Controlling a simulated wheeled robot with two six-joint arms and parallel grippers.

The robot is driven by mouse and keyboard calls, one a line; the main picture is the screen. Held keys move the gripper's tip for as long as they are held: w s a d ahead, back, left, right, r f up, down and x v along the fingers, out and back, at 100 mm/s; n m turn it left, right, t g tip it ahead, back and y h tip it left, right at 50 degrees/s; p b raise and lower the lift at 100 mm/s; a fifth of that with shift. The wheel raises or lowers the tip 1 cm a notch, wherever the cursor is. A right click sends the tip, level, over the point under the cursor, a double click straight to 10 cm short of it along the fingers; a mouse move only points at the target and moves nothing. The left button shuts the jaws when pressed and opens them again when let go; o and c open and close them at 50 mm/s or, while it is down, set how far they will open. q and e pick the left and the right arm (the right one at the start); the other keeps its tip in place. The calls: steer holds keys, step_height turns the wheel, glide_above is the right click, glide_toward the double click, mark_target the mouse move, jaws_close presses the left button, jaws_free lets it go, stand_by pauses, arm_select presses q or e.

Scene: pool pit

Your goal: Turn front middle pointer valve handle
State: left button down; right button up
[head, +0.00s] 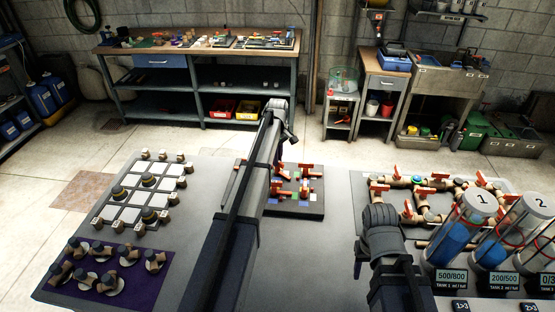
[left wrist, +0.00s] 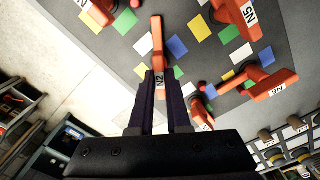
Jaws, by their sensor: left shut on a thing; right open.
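The valve board (head: 312,212) is a dark square panel with orange pointer handles and small coloured squares, in the middle of the bench in the head view. In the left wrist view, my left gripper (left wrist: 162,76) is shut on the orange handle labelled N2 (left wrist: 157,42), with a dark finger on each side of it. Handles N5 (left wrist: 234,18) and N6 (left wrist: 270,86) stand clear of the fingers. Another handle (left wrist: 200,115) is partly hidden beside the right finger. In the head view my left arm hides the gripper and the board's left part.
A white-pad panel (head: 122,213) and a purple mat (head: 130,290) with several knobs lie left of the board. Pipes with red-handled valves (head: 415,181) and tank cylinders (head: 457,230) stand at the right. Bare grey bench (head: 330,265) lies in front of the board.

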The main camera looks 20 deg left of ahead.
arm_select(q)
steer(key=m, duration=0.5)
steer(key=shift+m, duration=0.3)
steer(key=m, duration=0.4)
steer(key=shift+m, duration=0.7)
steer(key=c, duration=0.9)
jaws_free()
step_height(320, 180, up, 8)
steer(key=p, duration=0.8)
